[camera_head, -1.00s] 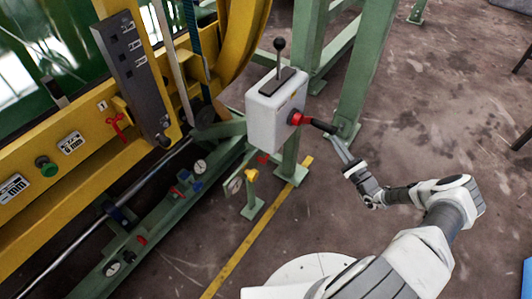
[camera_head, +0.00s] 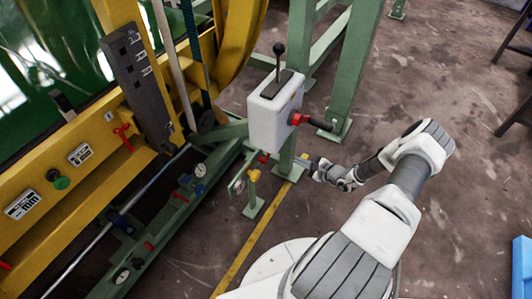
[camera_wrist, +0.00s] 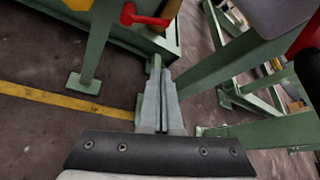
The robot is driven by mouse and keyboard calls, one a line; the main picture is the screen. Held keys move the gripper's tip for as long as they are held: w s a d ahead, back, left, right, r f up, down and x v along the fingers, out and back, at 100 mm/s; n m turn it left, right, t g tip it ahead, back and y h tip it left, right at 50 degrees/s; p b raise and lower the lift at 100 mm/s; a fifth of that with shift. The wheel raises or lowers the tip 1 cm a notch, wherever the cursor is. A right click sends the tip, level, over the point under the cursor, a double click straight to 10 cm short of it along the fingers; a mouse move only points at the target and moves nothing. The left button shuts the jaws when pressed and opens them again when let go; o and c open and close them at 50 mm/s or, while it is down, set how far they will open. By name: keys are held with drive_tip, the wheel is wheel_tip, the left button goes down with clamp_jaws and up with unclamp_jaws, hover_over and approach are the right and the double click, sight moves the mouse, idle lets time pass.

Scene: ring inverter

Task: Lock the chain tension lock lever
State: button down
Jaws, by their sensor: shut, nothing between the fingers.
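Nothing in view is labelled as the chain tension lock lever. A small red lever (camera_head: 263,158) sits on the green frame below the grey box, and a red lever also shows at the top of the wrist view (camera_wrist: 140,16). A black handle with a red collar (camera_head: 316,122) sticks out to the right from the grey box (camera_head: 272,108). My gripper (camera_head: 303,163) is below this handle, right of the small red lever and apart from both. In the wrist view its fingers (camera_wrist: 158,66) are together and empty, pointing towards the green frame below the red lever.
A green post (camera_head: 352,70) stands right of the grey box, and a black-knobbed stick (camera_head: 279,50) rises from its top. Another red lever (camera_head: 124,137) is on the yellow machine (camera_head: 85,160). A yellow floor line (camera_head: 245,250) runs below. The floor to the right is largely clear.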

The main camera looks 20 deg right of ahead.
drive_tip(key=shift+s+a+f, duration=0.15)
drive_tip(key=shift+a, duration=0.05)
idle(0.3)
drive_tip(key=f+b+x, duration=0.1)
drive_tip(key=b+x, duration=0.4)
drive_tip(key=x, duration=0.6)
drive_tip(key=shift+s+a+r+p, duration=0.15)
drive_tip(key=shift+s+a+r, duration=0.1)
drive_tip(key=shift+r, duration=0.55)
drive_tip(key=shift+s+a+r+p, duration=0.1)
drive_tip(key=shift+s+a+r, duration=0.2)
drive_tip(key=shift+r, duration=0.5)
drive_tip(key=shift+s+a+r+p, duration=0.15)
drive_tip(key=shift+s+a+r, duration=0.1)
drive_tip(key=shift+r, duration=0.55)
